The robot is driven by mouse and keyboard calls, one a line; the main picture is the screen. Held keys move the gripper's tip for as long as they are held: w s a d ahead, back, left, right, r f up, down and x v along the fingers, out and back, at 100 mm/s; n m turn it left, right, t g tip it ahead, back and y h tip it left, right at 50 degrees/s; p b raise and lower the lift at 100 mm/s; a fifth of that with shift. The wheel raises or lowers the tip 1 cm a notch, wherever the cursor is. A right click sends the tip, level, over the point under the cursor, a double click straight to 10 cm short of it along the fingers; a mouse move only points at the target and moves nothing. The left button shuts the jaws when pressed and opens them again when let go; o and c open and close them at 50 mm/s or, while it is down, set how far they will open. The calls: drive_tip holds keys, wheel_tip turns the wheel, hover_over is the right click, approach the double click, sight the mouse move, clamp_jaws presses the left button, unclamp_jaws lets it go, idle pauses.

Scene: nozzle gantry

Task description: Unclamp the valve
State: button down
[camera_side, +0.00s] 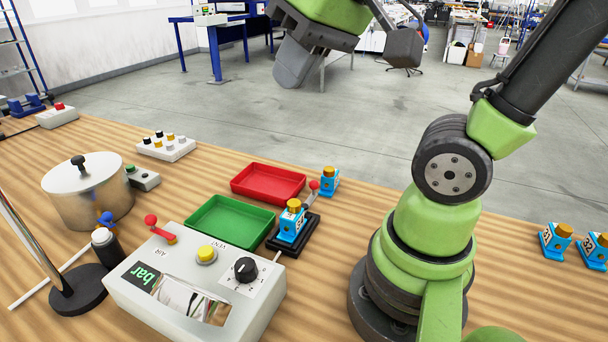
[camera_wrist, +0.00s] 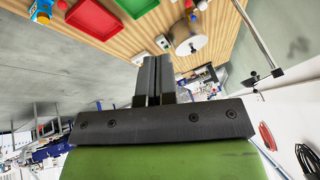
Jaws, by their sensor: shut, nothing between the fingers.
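A blue valve with a brass-coloured top (camera_side: 291,224) stands upright in a black clamp (camera_side: 306,236) on the wooden table. The clamp's lever has a red knob (camera_side: 314,185) and slants up at the back right of this valve. A second blue valve (camera_side: 329,181) stands behind the clamp. My gripper (camera_side: 292,78) is high above and behind the trays, well apart from the clamp. In the wrist view, its two dark fingers (camera_wrist: 155,65) are together with nothing between them. A blue valve (camera_wrist: 42,12) shows at the top left there.
A green tray (camera_side: 190,233) and a red tray (camera_side: 234,190) lie left of the clamp. A grey control box (camera_side: 135,290) with knobs and a red lever stands in front. A metal pot (camera_side: 70,205) is at the left. More blue valves (camera_side: 555,242) stand at the far right.

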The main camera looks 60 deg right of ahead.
drive_tip(key=w+d+f+n+g+h, duration=0.1)
drive_tip(key=w+d+f+g, duration=0.25)
drive_tip(key=w+d, duration=0.35)
drive_tip(key=w+d+f+g, duration=0.3)
drive_tip(key=w+d+f, duration=0.2)
drive_tip(key=w+d, duration=0.25)
drive_tip(key=d+f+g, duration=0.2)
drive_tip(key=d+f, duration=0.4)
drive_tip(key=f, duration=0.1)
drive_tip(key=shift+d+f, duration=0.15)
drive_tip(key=shift+f, duration=0.2)
drive_tip(key=shift+g, duration=0.25)
drive_tip(key=x, duration=1)
drive_tip(key=shift+a+f, duration=0.1)
drive_tip(key=shift+a, duration=0.15)
drive_tip(key=s, duration=0.2)
drive_tip(key=shift+s+a+f, duration=0.1)
drive_tip(key=shift+s+a, duration=0.1)
drive_tip(key=shift+s, duration=0.1)
drive_tip(key=shift+s+a+f, duration=0.15)
drive_tip(key=shift+s, duration=0.4)
